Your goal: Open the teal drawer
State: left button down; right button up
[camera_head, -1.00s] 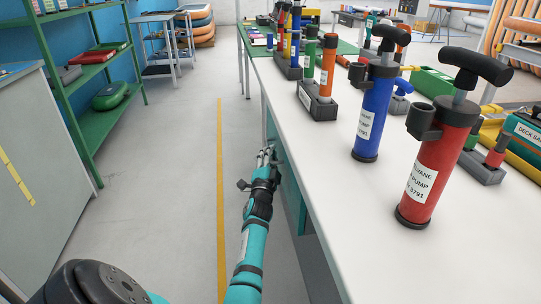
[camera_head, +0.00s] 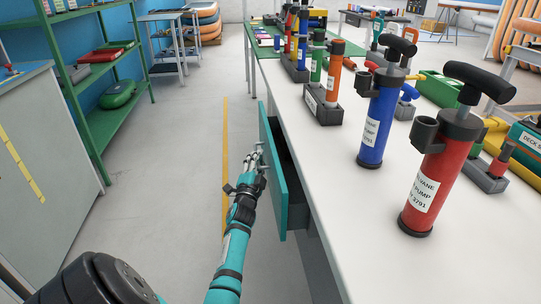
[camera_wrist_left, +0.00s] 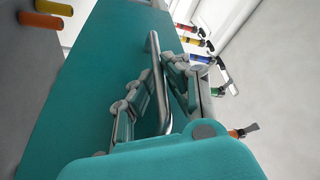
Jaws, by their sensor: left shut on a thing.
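The teal drawer (camera_head: 286,184) is under the left edge of the white workbench and stands partly pulled out, with a dark gap behind its front. Its teal front fills much of the left wrist view (camera_wrist_left: 85,75). A metal bar handle (camera_wrist_left: 160,85) runs along that front. My left gripper (camera_head: 256,162) is at the drawer front in the head view. In the left wrist view its fingers (camera_wrist_left: 158,92) are on both sides of the handle, shut on it. My right gripper is in neither view.
The white workbench (camera_head: 345,240) holds a blue pump (camera_head: 377,125), a red pump (camera_head: 438,185) and other tools. A green shelf (camera_head: 110,120) and a grey cabinet (camera_head: 35,180) stand at the left. The floor aisle (camera_head: 165,200) between them is clear.

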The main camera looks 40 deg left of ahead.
pick_arm(q)
jog(key=s+a+p, duration=0.2)
jog(key=s+a, duration=1)
jog(key=s, duration=0.3)
jog(key=shift+s+a+p, duration=0.15)
jog(key=shift+s+p, duration=0.05)
jog(key=shift+p, duration=0.2)
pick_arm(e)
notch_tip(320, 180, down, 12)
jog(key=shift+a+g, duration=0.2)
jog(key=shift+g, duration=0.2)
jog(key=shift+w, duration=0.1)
pick_arm(q)
jog(key=c, duration=1.4)
grip_release()
jog(key=v, duration=1.2)
jog(key=shift+r, duration=0.1)
